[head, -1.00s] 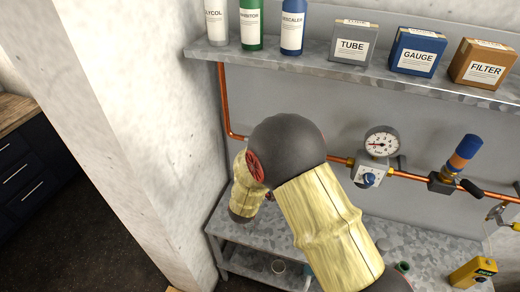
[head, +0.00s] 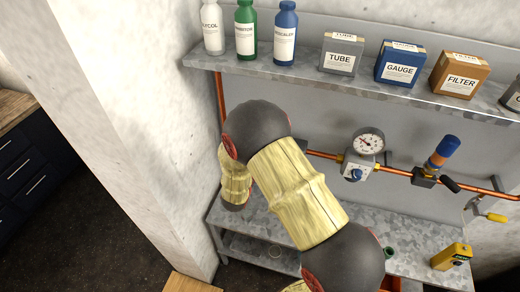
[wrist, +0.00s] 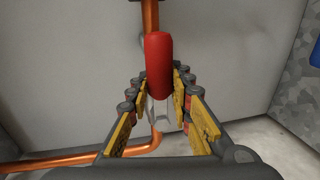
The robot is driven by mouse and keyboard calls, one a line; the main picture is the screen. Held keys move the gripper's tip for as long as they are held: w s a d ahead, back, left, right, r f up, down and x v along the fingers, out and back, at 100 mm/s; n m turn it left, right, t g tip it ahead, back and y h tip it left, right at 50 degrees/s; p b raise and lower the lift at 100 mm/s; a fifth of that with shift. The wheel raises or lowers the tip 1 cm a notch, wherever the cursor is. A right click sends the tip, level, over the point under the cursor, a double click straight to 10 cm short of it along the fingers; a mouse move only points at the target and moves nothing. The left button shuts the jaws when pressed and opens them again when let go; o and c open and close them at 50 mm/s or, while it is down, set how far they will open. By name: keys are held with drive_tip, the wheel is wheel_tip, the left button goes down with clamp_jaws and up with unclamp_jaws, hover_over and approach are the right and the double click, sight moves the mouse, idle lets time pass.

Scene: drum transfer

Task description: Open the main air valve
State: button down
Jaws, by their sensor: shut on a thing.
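The valve's red handle (wrist: 158,60) stands upright in the middle of the wrist view, in front of a vertical copper pipe (wrist: 150,15). My gripper (wrist: 160,92) has its yellow-and-black fingers on both sides of the handle and is shut on it. A pale metal part (wrist: 157,115) shows below the handle, between the fingers. In the head view my arm covers the left part of the pipe run, and the red handle and my gripper are hidden there.
A pressure gauge (head: 368,142) with a blue-knobbed regulator and a blue-and-orange fitting (head: 441,151) sit on the copper pipe to the right. A shelf (head: 300,68) with bottles and boxes runs above. A metal bench (head: 412,238) below holds a yellow device (head: 452,256). A pale pillar (head: 130,120) stands left.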

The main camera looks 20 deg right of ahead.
drive_tip(key=c, duration=1.6)
unclamp_jaws()
drive_tip(key=shift+s+a, duration=0.1)
drive_tip(key=v, duration=1.1)
drive_tip(key=shift+s+a+r, duration=0.15)
drive_tip(key=shift+s+a, duration=0.1)
